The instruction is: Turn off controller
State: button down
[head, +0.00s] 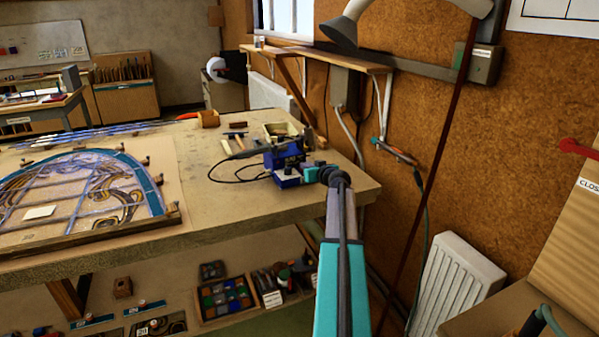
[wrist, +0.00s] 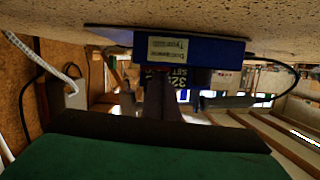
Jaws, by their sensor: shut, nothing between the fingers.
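The controller is a small blue box (head: 284,157) on the right end of the workbench, with a dark cable running left from it. In the wrist view, which looks upside down, the blue controller (wrist: 190,49) shows a white printed label and, below it, a display with digits and "SET". My gripper (head: 299,173) is at the near right side of the controller. Its shut, empty fingers (wrist: 158,92) reach up to the controller's front in the wrist view and partly cover it. I cannot tell whether they touch it. The switch itself is not clearly visible.
The bench (head: 220,195) holds a leaded panel (head: 80,195) at left and small tools and a tray (head: 282,131) behind the controller. A soldering iron (head: 395,151) hangs by the wall. A radiator (head: 460,280) stands at right. The bench between panel and controller is mostly clear.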

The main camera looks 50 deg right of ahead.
jog(key=shift+w+a, duration=0.15)
jog(key=shift+a, duration=0.1)
jog(key=shift+r+p, duration=0.3)
jog(key=shift+r, duration=0.2)
jog(key=r, duration=0.3)
jog(key=shift+w+a+r, duration=0.15)
jog(key=shift+w+a, duration=0.05)
jog(key=shift+a, duration=0.15)
jog(key=b+v, duration=0.2)
jog(key=v, duration=0.8)
jog(key=shift+f, duration=0.2)
jog(key=shift+a, duration=0.15)
